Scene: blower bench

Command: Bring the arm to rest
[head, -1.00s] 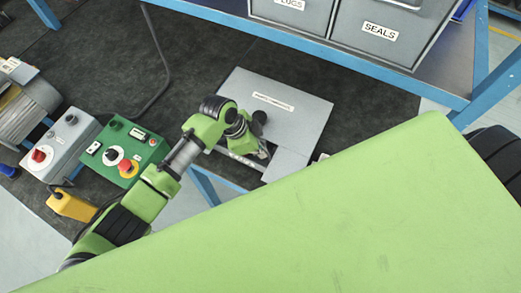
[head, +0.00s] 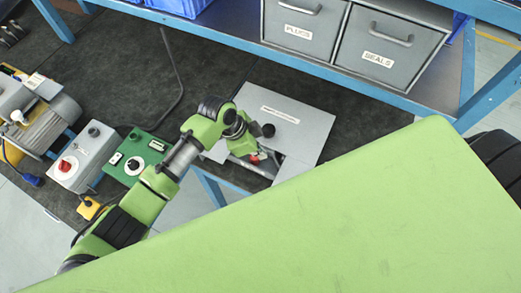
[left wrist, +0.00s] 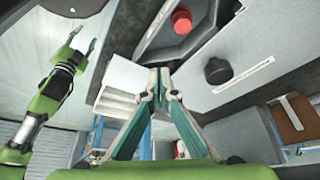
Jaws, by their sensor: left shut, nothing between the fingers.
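My left gripper (head: 251,154) is shut and empty in the head view, over the front part of a grey panelled box (head: 311,118) on the bench. In the left wrist view its teal-lined fingers (left wrist: 159,82) meet at the tips. Beyond them are a dark opening with a red cap (left wrist: 182,21) and, on the grey panel, a black knob (left wrist: 217,70). Another green arm of mine, the right, shows at the left of that view; its gripper (left wrist: 84,42) has its fingers apart and looks empty. A large green body part of mine covers the lower right of the head view.
A green control box (head: 138,156), a grey switch box (head: 84,157) with a red knob and a motor (head: 38,118) stand at the left. Drawers marked PLUGS (head: 303,24) and SEALS (head: 382,50) sit on a blue-edged shelf behind.

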